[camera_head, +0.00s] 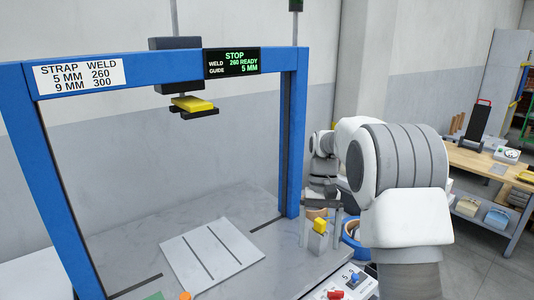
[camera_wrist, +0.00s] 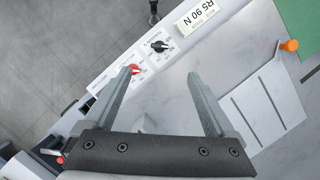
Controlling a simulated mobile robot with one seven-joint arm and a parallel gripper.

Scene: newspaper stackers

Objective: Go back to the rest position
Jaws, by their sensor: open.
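My gripper (camera_head: 319,243) hangs fingers-down above the right part of the grey table in the head view, just right of the blue frame's right post. In the wrist view my gripper (camera_wrist: 163,78) has its two fingers wide apart with nothing held between them. Beyond them lie a control panel (camera_wrist: 113,76) with a red knob (camera_wrist: 135,70) and a black knob (camera_wrist: 159,46), and the pale table top.
A blue frame (camera_head: 293,140) with a yellow-padded press head (camera_head: 192,104) spans the table. A light slotted plate (camera_head: 212,252) lies beneath it.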

